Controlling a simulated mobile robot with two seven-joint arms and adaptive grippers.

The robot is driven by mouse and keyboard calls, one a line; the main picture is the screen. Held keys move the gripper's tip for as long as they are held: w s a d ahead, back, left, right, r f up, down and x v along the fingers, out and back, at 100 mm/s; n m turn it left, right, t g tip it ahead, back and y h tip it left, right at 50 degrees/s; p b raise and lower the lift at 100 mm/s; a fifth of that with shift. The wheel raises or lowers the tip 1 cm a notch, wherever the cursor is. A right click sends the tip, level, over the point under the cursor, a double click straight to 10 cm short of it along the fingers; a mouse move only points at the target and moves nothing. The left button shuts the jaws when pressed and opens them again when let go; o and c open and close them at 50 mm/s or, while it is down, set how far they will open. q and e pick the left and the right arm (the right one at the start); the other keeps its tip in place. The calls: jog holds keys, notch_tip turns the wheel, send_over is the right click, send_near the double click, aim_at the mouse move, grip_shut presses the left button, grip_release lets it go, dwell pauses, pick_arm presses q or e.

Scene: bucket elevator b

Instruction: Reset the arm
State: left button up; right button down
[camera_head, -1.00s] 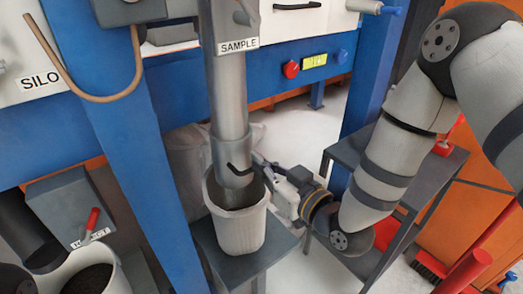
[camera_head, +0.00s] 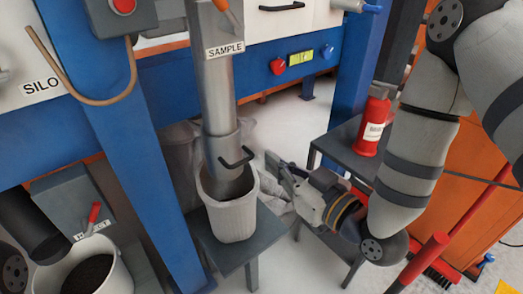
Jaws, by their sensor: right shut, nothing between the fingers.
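My right arm comes in from the right side of the head view. Its gripper (camera_head: 278,168) is shut and empty, to the right of the sample pipe (camera_head: 218,100) and its black handle (camera_head: 238,158). A gap of floor shows between the gripper and the handle. The light grey bucket (camera_head: 232,217) stands upright under the pipe's lower end, which reaches into its mouth. My left gripper is not in view.
The bucket stands on a small dark stand (camera_head: 250,240). A red bottle (camera_head: 371,125) stands on a dark table (camera_head: 345,150) behind my right arm. A blue post (camera_head: 362,70) rises nearby. A white bucket with dark contents (camera_head: 112,275) is at the lower left.

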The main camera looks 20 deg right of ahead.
jog(key=shift+v, duration=0.95)
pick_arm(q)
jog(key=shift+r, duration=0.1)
pick_arm(e)
jog(key=shift+f, duration=0.1)
jog(key=s+d+f+m+g+h+p, duration=0.2)
jog(key=s+f+g+h+p, duration=0.15)
jog(key=s+f+g, duration=1)
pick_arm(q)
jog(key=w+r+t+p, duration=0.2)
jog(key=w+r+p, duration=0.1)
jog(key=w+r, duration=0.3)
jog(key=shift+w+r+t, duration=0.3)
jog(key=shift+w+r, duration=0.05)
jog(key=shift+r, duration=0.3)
pick_arm(e)
jog(key=s+d+f+m+g+h, duration=0.1)
jog(key=s+f+g, duration=0.1)
jog(key=s, duration=1.1)
jog(key=s+d+f+m+g+h, duration=0.1)
jog(key=s+d+f+g, duration=0.1)
jog(key=s, duration=1.1)
jog(key=shift+f+g, duration=0.45)
jog(key=shift+g, duration=0.2)
